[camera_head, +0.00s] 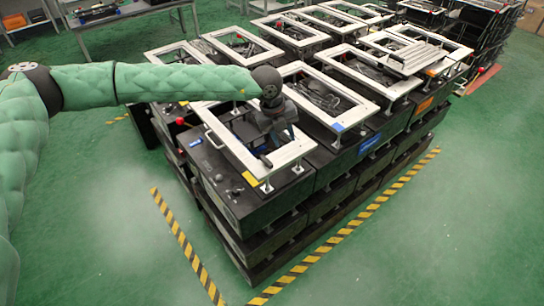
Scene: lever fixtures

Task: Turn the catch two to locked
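My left arm comes in from the left in a green padded sleeve. Its dark gripper (275,133) points down over the nearest white frame (224,138), on the front corner of a black stack of fixtures (250,207). A small dark handle-like part (265,160) shows just below the gripper; I cannot tell whether it is a fingertip or a lever. The fingers blend with the dark parts inside the frame, so their opening and any contact are unclear. I cannot make out which part is catch two. My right gripper is out of view.
Several more white frames on black boxes fill the stack behind and to the right. A red knob (180,121) stands at its left side. Yellow-black floor tape (345,232) borders the stack. The green floor in front is clear. A grey table (125,14) stands at the back left.

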